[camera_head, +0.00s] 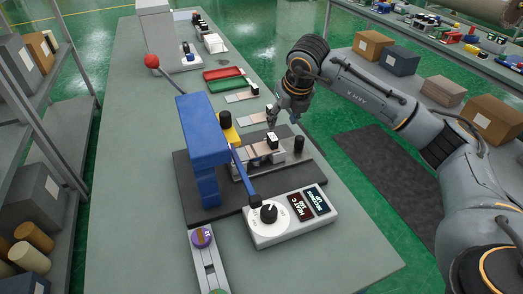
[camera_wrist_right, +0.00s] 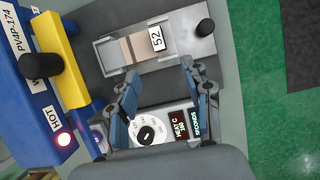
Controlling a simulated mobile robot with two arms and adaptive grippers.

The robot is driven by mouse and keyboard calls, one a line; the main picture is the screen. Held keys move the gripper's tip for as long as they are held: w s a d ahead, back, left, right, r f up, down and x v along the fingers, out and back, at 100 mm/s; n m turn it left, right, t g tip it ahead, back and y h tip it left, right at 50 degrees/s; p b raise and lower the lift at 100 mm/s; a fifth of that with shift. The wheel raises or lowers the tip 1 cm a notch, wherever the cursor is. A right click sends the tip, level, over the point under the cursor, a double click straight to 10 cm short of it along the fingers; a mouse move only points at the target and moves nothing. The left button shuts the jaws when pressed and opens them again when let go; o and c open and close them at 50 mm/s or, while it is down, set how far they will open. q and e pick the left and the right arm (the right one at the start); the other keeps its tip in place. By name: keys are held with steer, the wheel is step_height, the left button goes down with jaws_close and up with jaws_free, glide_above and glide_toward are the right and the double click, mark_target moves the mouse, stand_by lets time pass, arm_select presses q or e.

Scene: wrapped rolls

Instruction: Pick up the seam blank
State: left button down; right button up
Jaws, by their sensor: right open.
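The seam blank (camera_wrist_right: 130,48) appears to be the flat piece with pinkish and tan bands, lying on a metal carrier (camera_wrist_right: 188,45) at the blue sealing press (camera_head: 203,140). A white block marked 52 (camera_wrist_right: 157,39) stands at its right end in the right wrist view. In the head view the blank (camera_head: 258,154) is small and partly hidden by the block. My right gripper (camera_head: 284,118) is above and behind the blank, apart from it. Its fingers (camera_wrist_right: 160,70) are open with nothing between them. My left gripper is out of view.
A control box (camera_head: 265,233) with a dial and displays stands in front of the press. The press has a blue lever (camera_head: 245,175), a yellow part and a lit lamp by a HOT label (camera_wrist_right: 63,139). Red (camera_head: 222,72) and green trays lie farther back.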

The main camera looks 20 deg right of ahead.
mark_target(274, 138)
steer(key=p+x, duration=0.1)
steer(key=x, duration=0.6)
steer(key=shift+w+f+p, duration=0.35)
steer(key=shift+f+p, duration=0.1)
steer(key=shift+p, duration=0.2)
steer(key=p+x, duration=0.1)
steer(key=x, duration=0.2)
steer(key=shift+w+a+f+p, duration=0.1)
steer(key=shift+w+f+p, duration=0.15)
steer(key=shift+w+p, duration=0.05)
steer(key=shift+w+f, duration=0.15)
steer(key=shift+f, duration=0.25)
jaws_close()
